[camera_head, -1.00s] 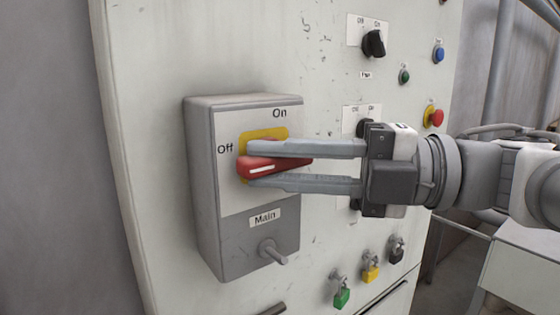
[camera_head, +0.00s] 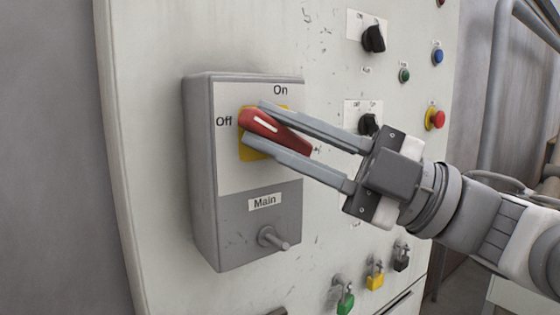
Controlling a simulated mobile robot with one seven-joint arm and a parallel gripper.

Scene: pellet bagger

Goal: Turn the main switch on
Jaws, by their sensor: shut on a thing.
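The main switch is a grey box (camera_head: 232,220) with a white plate marked "Off" at the left, "On" at the top and "Main" below. Its red handle (camera_head: 262,121) sits on a yellow backing (camera_head: 246,152). The handle's white line points up and left, between "Off" and "On" and nearer "Off". My gripper (camera_head: 258,122) comes in from the right, tilted, and is shut on the red handle, one finger above it and one below. The fingers cover part of the yellow backing.
A grey peg (camera_head: 272,239) sticks out below the "Main" label. Black knobs (camera_head: 373,39), a blue button (camera_head: 437,56), a green button (camera_head: 404,75) and a red button (camera_head: 437,119) are on the panel. Green (camera_head: 345,302), yellow (camera_head: 375,280) and black padlocks hang below my arm.

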